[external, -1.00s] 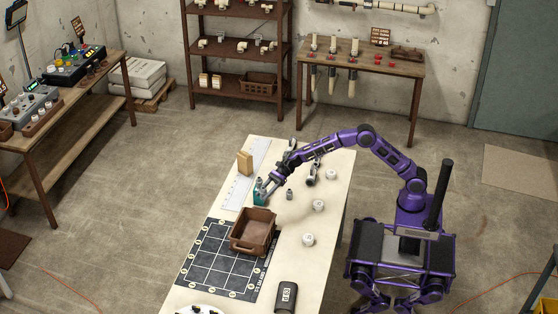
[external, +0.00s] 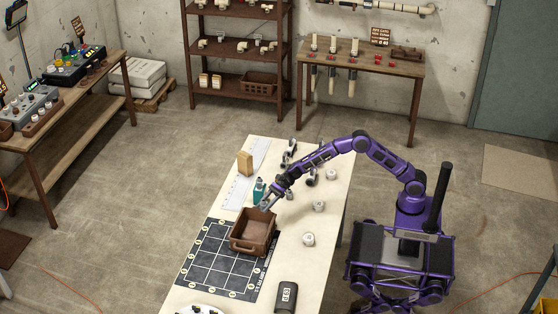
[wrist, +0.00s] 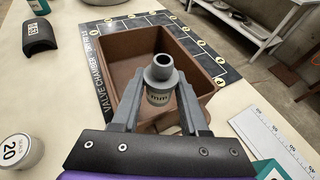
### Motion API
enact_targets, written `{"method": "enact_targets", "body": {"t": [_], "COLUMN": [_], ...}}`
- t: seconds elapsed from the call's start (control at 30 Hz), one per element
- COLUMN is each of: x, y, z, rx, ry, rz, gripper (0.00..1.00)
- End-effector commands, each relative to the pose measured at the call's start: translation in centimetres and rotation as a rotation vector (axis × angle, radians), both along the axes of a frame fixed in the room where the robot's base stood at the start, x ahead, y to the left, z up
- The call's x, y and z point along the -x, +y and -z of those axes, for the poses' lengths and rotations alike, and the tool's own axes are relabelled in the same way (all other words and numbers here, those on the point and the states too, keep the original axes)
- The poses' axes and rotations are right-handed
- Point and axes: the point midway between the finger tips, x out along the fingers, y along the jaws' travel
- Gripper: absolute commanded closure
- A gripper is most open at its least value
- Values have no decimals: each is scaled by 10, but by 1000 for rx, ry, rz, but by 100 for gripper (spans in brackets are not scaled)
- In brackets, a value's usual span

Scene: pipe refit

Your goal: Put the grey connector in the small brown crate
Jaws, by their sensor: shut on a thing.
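The grey connector (wrist: 160,78) is a stepped round piece with an open top, upright between my fingers in the wrist view. My gripper (external: 266,206) is shut on it; the fingers also show in the wrist view (wrist: 158,100). The small brown crate (external: 236,244) stands on the table, partly on the dark grid mat, and looks empty. In the wrist view the crate (wrist: 120,50) lies just beyond the connector. In the external view my gripper is at the crate's far edge. I cannot tell the exact height of the connector over the rim.
A teal bottle (external: 258,192) stands close to the left of my gripper. A wooden block (external: 245,163) and a ruler (wrist: 275,140) lie nearby. White round pieces (external: 308,239) stand to the right of the crate. The dark grid mat (external: 200,262) has free room.

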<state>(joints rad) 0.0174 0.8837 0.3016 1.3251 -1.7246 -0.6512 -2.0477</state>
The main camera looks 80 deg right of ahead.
Motion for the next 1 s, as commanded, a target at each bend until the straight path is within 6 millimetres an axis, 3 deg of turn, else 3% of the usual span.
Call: {"method": "enact_targets", "body": {"t": [0.4, 0.43, 0.57, 1.0], "x": [0, 0, 0, 0], "y": [0, 0, 0, 0], "z": [7, 8, 8, -1], "rx": [-1, -1, -1, 0], "ry": [-1, -1, -1, 0], "rz": [0, 0, 0, 0], "gripper": [100, 51, 27, 26]}}
